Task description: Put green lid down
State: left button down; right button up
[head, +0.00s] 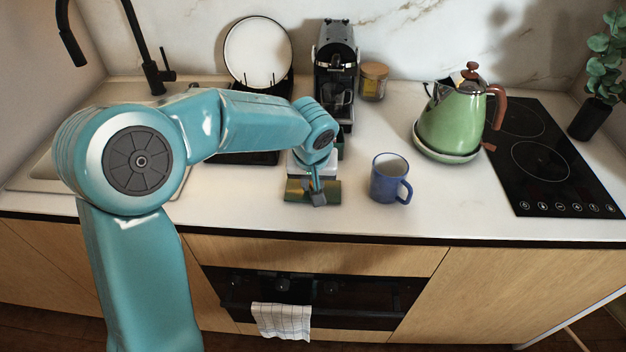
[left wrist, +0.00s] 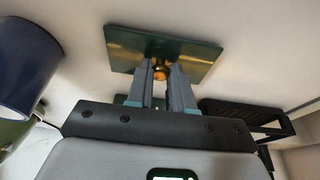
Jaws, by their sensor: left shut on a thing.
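The green lid (head: 296,190) is a flat rectangular plate with a shiny surface, near the front of the counter in the head view. In the left wrist view the lid (left wrist: 196,52) lies beyond my fingers, with a small brass knob (left wrist: 160,73) on it. My left gripper (head: 318,197) is shut on the lid at its knob; the fingers also show in the left wrist view (left wrist: 160,80). I cannot tell whether the lid touches the counter. My forearm and gripper hide part of the lid. My right gripper is not in view.
A blue mug (head: 386,182) stands right of the lid. Behind are a coffee machine (head: 336,75), a jar (head: 373,82) and a black dish rack (head: 245,157) with a plate (head: 258,48). A green kettle (head: 452,122) and hob (head: 545,160) are at right. White counter (head: 450,205) is clear right of the mug.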

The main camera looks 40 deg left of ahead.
pick_arm(q)
jog(key=shift+d, duration=0.1)
jog(key=shift+s, duration=0.1)
jog(key=c, duration=1)
grip_release()
jog(key=shift+f, duration=0.15)
jog(key=shift+r, duration=0.6)
jog(key=v, duration=1.1)
jog(key=shift+r, duration=0.15)
